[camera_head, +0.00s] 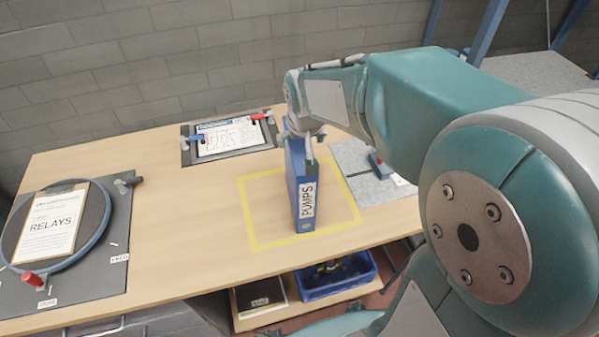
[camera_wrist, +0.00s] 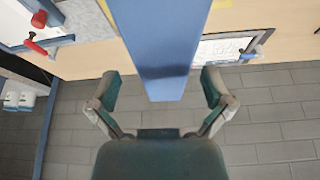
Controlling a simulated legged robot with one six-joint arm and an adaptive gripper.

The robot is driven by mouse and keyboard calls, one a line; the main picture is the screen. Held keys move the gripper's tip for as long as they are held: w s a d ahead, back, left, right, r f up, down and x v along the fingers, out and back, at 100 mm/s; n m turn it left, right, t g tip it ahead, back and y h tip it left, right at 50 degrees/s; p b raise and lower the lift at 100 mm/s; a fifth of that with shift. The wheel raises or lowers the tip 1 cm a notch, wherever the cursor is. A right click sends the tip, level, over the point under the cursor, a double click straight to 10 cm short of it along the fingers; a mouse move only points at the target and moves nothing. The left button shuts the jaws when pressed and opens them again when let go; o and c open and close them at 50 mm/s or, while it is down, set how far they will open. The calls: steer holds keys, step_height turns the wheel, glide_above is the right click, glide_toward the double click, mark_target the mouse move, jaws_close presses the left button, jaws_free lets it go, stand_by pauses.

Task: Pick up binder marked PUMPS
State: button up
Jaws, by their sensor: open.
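The blue binder marked PUMPS (camera_head: 307,205) stands upright on the wooden table, inside a yellow taped square, with its labelled spine facing the head camera. My gripper (camera_head: 305,140) is at the binder's upper part in the head view, and my arm partly hides that area. In the wrist view the blue binder (camera_wrist: 168,45) runs down between the fingers of my open gripper (camera_wrist: 162,88). A gap shows on each side, so neither finger appears to touch it.
A RELAYS board with a hose ring (camera_head: 92,245) lies at left, a clipboard (camera_head: 230,138) behind. A grey mat (camera_head: 350,158) lies at right. A blue crate (camera_head: 318,291) sits below the front edge. A block wall stands behind.

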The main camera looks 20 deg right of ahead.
steer(key=x, duration=0.4)
steer(key=shift+a+f, duration=0.2)
steer(key=shift+a, duration=0.15)
steer(key=shift+d, duration=0.1)
steer(key=shift+d, duration=0.15)
steer(key=shift+f, duration=0.2)
steer(key=c, duration=1)
steer(key=shift+c, duration=0.2)
